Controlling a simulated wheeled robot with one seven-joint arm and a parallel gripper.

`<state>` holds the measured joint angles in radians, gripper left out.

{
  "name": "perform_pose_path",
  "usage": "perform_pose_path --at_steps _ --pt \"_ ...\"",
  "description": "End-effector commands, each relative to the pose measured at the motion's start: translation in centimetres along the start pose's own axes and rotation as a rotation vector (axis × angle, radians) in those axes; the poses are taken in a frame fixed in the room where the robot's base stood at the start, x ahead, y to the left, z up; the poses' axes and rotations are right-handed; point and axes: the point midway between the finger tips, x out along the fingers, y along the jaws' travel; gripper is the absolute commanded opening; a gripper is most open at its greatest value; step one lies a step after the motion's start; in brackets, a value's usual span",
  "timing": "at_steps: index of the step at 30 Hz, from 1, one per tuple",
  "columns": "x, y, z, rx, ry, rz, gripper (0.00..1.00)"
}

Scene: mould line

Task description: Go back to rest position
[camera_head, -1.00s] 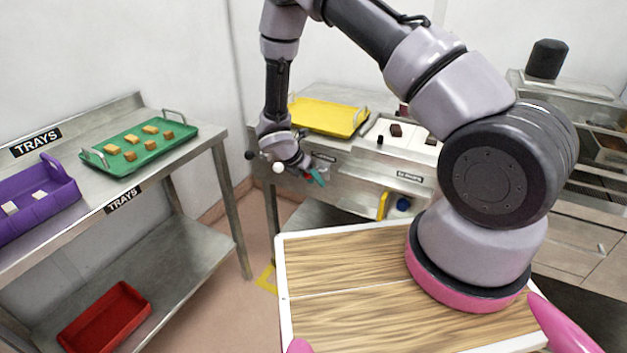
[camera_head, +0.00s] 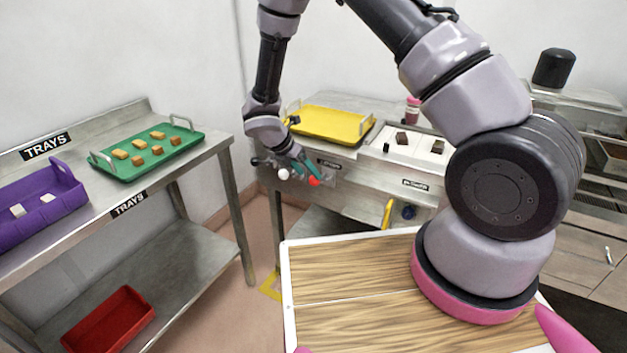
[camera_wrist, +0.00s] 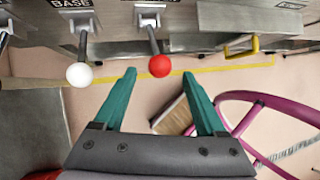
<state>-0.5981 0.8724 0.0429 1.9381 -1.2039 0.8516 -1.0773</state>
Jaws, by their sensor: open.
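My gripper (camera_head: 305,172) is in front of the steel mould-line machine in the head view, beside a white-knobbed lever (camera_head: 284,174) and a red-knobbed lever (camera_head: 314,181). In the wrist view my gripper (camera_wrist: 160,90) has its two green fingers spread apart with nothing between them. The red knob (camera_wrist: 159,66) shows beyond the gap between the fingertips, and the white knob (camera_wrist: 79,75) is to the left of the left finger. I cannot tell how close the fingers are to the red knob. My arm is raised and bent over my wooden-topped base.
A steel rack at left holds a green tray (camera_head: 186,152) of brown pieces and a purple tray (camera_head: 74,203); a red tray (camera_head: 133,338) is on its lower shelf. A yellow tray (camera_head: 309,132) lies on the machine. Floor shows between rack and machine.

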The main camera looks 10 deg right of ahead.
Motion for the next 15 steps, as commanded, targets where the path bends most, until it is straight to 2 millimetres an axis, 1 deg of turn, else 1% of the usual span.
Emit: perform_pose_path --at_steps 1,3,6,15 --pt "-0.8 0.1 0.0 0.001 -0.001 0.002 0.73" --pt "-1.4 0.1 0.0 0.0 0.0 0.002 0.73" --pt "-1.9 0.0 -0.1 -0.001 0.0 0.001 0.73" --pt "-2.0 0.0 0.0 0.001 0.0 0.0 0.73"
